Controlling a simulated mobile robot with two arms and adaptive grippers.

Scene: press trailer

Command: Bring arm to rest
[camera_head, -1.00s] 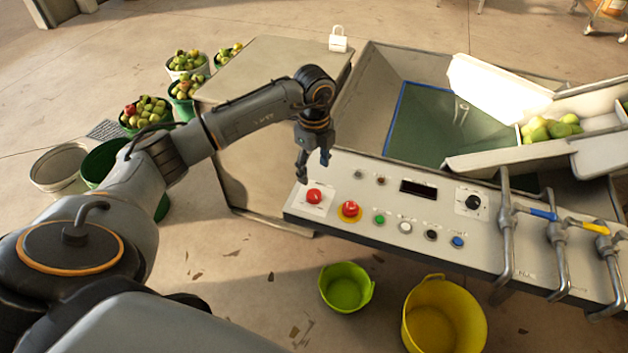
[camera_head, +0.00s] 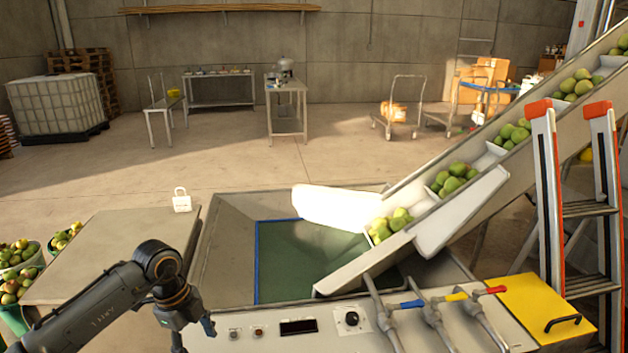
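My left arm comes in from the lower left, its elbow bent over the corner of the grey side table. My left gripper (camera_head: 194,335) points down beside the left end of the control panel (camera_head: 270,338). Its fingertips are cut off by the bottom edge, so how far they are apart is hidden. The panel's display, a black knob and two small buttons show; its lower part is out of frame. My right gripper is not in view.
The side table (camera_head: 110,240) carries a white padlock-shaped object (camera_head: 181,201). The hopper (camera_head: 225,240) lies behind the panel. A conveyor (camera_head: 480,175) with green fruit rises to the right, past an orange stepladder (camera_head: 548,200). Fruit buckets (camera_head: 22,270) stand at left. Open floor lies behind.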

